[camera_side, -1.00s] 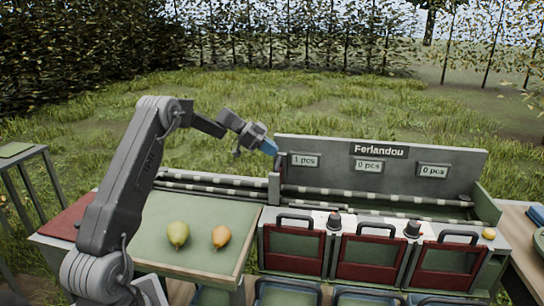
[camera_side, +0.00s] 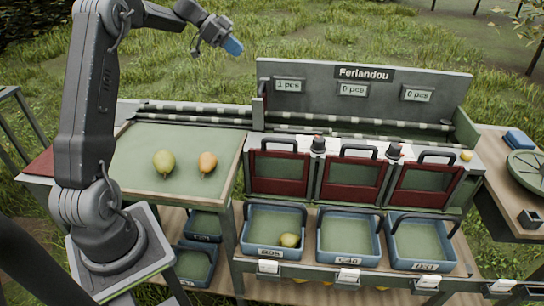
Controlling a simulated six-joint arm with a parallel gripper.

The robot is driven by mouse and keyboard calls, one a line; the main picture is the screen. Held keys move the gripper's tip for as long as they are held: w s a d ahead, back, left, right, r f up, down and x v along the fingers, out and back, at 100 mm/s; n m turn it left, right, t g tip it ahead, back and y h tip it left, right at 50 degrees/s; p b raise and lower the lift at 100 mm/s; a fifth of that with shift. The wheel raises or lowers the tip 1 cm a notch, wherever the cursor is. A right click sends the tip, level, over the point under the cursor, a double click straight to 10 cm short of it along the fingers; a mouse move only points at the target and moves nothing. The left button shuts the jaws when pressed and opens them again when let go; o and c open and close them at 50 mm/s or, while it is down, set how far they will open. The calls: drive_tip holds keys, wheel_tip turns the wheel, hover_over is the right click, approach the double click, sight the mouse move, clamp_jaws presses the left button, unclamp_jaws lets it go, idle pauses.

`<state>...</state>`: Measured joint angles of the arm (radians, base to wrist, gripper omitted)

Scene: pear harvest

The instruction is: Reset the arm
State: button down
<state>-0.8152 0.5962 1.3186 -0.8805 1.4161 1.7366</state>
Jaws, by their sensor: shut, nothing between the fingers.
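My gripper (camera_side: 232,47) is at the upper left of the middle, raised in the air above and behind the work table, with its blue fingertips pointing down to the right. It is shut and holds nothing. My arm stands upright at the left, bent at the top toward the right. A green-yellow pear (camera_side: 164,163) and an orange pear (camera_side: 207,162) lie apart on the green table top (camera_side: 135,180), well below the gripper.
The sorter's sign panel (camera_side: 365,95) reads 1, 0 and 0 pcs. Red-framed gates stand below it. Of three blue crates, the left crate (camera_side: 247,237) holds a pear (camera_side: 289,240); the middle (camera_side: 347,257) and right (camera_side: 414,265) crates look empty. A side table (camera_side: 510,215) is at right.

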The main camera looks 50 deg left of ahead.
drive_tip(key=s+d+r+n+g+y, duration=0.15)
drive_tip(key=s+d, duration=0.35)
drive_tip(key=d, duration=0.6)
drive_tip(key=s+d+r+n+g+y, duration=0.1)
drive_tip(key=s+d+r+n+y, duration=0.3)
drive_tip(key=d, duration=0.7)
drive_tip(key=s+d+f+n+y, duration=0.1)
drive_tip(key=s+d+f, duration=0.2)
drive_tip(key=s, duration=0.6)
drive_tip(key=s+d+f+n+t+y, duration=0.1)
drive_tip(key=s+d+f, duration=0.3)
drive_tip(key=s+d, duration=0.2)
drive_tip(key=s, duration=0.2)
drive_tip(key=shift+s+d+f, duration=0.15)
drive_tip(key=shift+s+f, duration=0.1)
drive_tip(key=shift+s, duration=0.15)
